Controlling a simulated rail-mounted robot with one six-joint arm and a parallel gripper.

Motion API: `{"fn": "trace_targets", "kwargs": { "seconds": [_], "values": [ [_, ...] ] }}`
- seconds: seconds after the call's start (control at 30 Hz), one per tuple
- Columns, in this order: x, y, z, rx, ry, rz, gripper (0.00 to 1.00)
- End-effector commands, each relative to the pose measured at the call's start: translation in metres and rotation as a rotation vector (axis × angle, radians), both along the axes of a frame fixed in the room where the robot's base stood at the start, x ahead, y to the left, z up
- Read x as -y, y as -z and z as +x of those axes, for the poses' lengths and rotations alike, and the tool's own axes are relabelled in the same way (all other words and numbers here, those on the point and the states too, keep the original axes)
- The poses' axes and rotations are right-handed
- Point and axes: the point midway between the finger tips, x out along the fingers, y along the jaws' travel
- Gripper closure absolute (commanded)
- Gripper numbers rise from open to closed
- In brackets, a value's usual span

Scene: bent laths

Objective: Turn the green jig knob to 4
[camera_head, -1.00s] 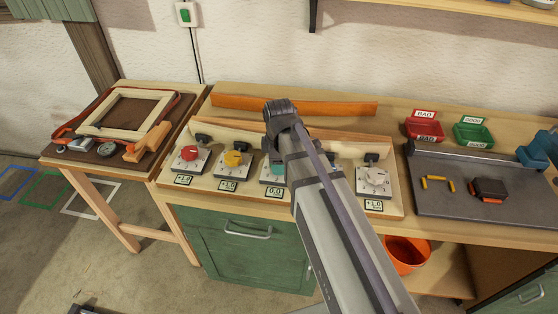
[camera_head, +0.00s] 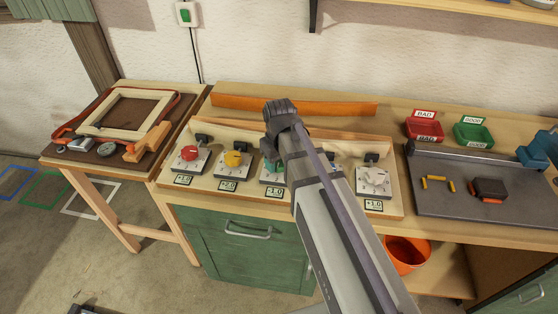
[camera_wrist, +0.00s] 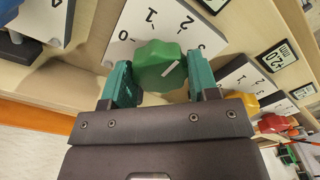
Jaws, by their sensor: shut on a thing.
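The green knob (camera_wrist: 158,66) sits on a white dial plate (camera_wrist: 118,50) with printed numbers. In the wrist view it lies between the teal fingers of my gripper (camera_wrist: 160,85), which is shut on it.
The red knob (camera_head: 190,153) and yellow knob (camera_head: 233,159) stand left of the green one, the white knob (camera_head: 374,177) to the right. An orange lath (camera_head: 235,102) lies behind the jig. Red (camera_head: 425,130) and green (camera_head: 474,134) bins stand at the right.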

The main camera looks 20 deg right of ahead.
Motion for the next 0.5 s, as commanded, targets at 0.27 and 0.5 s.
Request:
{"fn": "trace_targets", "kwargs": {
  "seconds": [0.27,0.5],
  "values": [
    [0.0000,0.0003,-0.0005,-0.001,0.261,0.001,0.69],
    [0.0000,0.0003,-0.0005,-0.001,0.488,0.000,0.69]
  ]
}}
